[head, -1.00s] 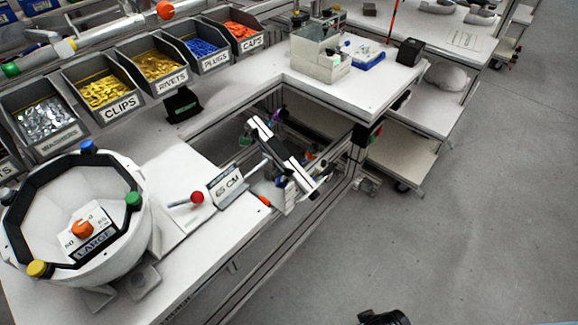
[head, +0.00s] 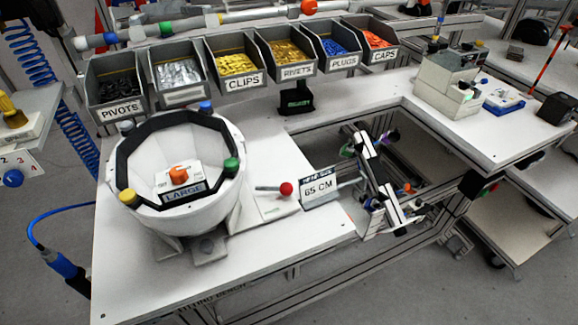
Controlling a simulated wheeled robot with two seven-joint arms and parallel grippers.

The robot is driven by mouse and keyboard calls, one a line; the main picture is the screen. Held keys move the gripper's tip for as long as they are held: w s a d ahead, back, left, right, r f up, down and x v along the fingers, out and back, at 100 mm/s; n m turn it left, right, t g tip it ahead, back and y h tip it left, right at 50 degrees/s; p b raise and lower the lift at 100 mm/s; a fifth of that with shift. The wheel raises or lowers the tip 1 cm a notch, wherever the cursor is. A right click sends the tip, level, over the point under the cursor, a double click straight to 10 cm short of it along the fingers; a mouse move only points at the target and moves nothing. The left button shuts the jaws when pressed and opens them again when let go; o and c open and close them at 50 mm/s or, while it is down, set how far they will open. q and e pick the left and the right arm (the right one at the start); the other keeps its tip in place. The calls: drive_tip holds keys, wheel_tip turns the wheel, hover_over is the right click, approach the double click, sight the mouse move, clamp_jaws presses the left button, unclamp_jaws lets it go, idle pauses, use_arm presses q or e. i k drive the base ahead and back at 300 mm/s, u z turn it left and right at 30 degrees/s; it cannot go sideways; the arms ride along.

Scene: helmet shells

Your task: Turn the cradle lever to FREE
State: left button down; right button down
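The cradle lever (head: 272,188) is a thin metal rod with a red ball knob (head: 286,188) at its right end. It lies roughly level, on a white plate to the right of the helmet shell. No FREE marking is legible. The white helmet shell (head: 219,192) sits open side up in the cradle (head: 208,247) on the bench. Inside it are a black ring with coloured knobs, an orange dial (head: 179,175) and a LARGE label (head: 183,191). Neither of my grippers is in view.
Labelled bins such as CLIPS (head: 243,79) line the back of the bench. A 65 CM sign (head: 319,188) stands right of the lever. Further right is an opening in the bench with a black and white mechanism (head: 372,170). The bench front (head: 285,244) is clear.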

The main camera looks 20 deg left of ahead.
sight(287, 189)
drive_tip(key=u, duration=0.55)
drive_tip(key=k, duration=1.25)
drive_tip(key=z, duration=0.15)
drive_tip(key=i, duration=0.8)
drive_tip(key=z, duration=0.25)
